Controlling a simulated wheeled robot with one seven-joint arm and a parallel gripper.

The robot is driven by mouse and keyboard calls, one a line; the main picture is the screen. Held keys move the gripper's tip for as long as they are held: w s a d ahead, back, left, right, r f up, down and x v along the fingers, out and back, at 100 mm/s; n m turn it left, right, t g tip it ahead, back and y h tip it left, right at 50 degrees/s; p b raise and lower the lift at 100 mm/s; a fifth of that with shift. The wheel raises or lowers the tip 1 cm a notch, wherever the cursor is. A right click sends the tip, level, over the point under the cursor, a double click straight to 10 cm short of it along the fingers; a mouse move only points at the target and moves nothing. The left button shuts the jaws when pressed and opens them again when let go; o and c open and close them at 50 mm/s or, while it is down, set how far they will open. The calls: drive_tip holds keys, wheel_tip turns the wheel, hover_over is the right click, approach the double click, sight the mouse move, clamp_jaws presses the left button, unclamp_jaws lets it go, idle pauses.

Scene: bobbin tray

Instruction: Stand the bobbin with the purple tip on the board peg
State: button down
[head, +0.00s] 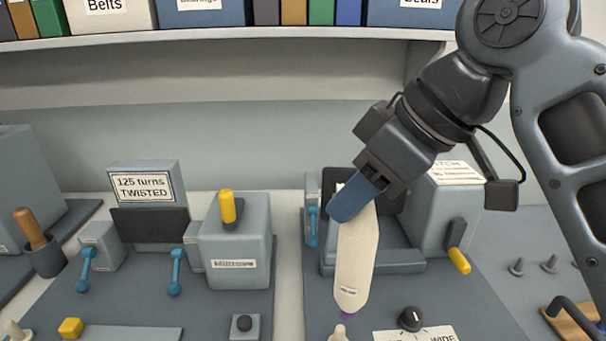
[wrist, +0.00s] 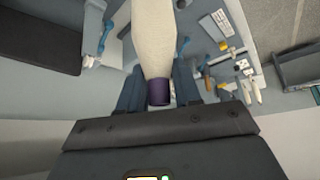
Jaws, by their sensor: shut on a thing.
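My gripper (head: 354,203) is shut on the upper end of a cream, tapered bobbin (head: 356,258). The bobbin hangs nearly upright, slightly tilted, with a small label low on its side. A purple end shows at its bottom in the head view; its top is partly hidden by the blue finger. In the wrist view the bobbin (wrist: 155,40) has a purple end (wrist: 158,92) between the fingers. I cannot tell which peg is the board peg.
A pale rounded knob (head: 340,332) shows just below the bobbin. A black dial (head: 410,319) is right of it. A grey machine with a yellow lever (head: 459,261) stands behind. A wooden board (head: 566,318) with a dark handle lies at the far right. A shelf (head: 230,36) spans the back.

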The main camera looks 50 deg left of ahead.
sight(342, 250)
drive_tip(key=shift+a+f, duration=0.15)
drive_tip(key=shift+a, duration=0.2)
wheel_tip(342, 250, down, 4)
drive_tip(key=b, duration=0.4)
drive_tip(key=shift+s, duration=0.1)
drive_tip(key=shift+a+p, duration=0.15)
drive_tip(key=shift+p, duration=0.25)
idle(0.4)
drive_tip(key=shift+f+b, duration=0.65)
drive_tip(key=shift+f, duration=0.55)
idle(0.4)
drive_tip(key=shift+f, duration=0.35)
drive_tip(key=shift+f+b, duration=0.6)
drive_tip(key=shift+f, duration=0.4)
drive_tip(key=c, duration=0.7)
unclamp_jaws()
